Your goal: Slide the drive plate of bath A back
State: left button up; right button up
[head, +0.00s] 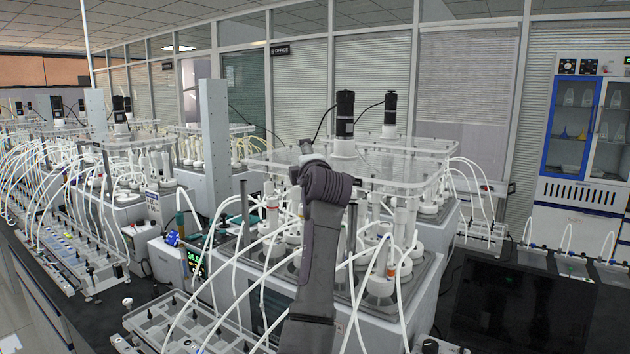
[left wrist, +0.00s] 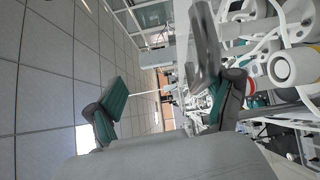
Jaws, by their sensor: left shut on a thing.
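A clear drive plate (head: 392,177) lies level above the near bath (head: 345,290), with a black motor (head: 345,112) standing on it. No bath letter is legible. My left arm rises through the middle of the head view, and its gripper (head: 307,152) is at the plate's near edge. The fingertips are hidden there by my wrist. In the left wrist view my left gripper (left wrist: 163,78) shows two teal-padded fingers, one on each side. It is shut on the plate edge, though the clear plate hardly shows between the pads. My right gripper is not in view.
White tubes (head: 235,265) arch over the near bath's front. Bottles with white caps (head: 405,222) stand under the plate. A grey column (head: 214,140) stands behind left. More baths fill the left, and a blue-framed cabinet (head: 572,125) stands at the right.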

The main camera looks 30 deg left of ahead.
pick_arm(q)
jog(key=shift+s+d+r+b, duration=0.35)
jog(key=shift+s+d+r, duration=0.2)
jog(key=shift+d+r, duration=0.25)
jog(key=shift+c, duration=1.1)
jog(key=shift+s+d+f+b, duration=0.1)
jog(key=shift+s+d+b, duration=0.15)
jog(key=shift+s+b, duration=0.15)
jog(key=shift+c, duration=0.6)
jog(key=shift+b+v, duration=1.25)
jog(key=shift+v, duration=1.55)
jog(key=b+v, duration=0.2)
jog(key=v, duration=0.5)
jog(key=shift+s+d+f+b, duration=0.2)
jog(key=shift+d+f+b, duration=0.1)
jog(key=shift+f+b, duration=0.05)
jog(key=shift+a, duration=0.1)
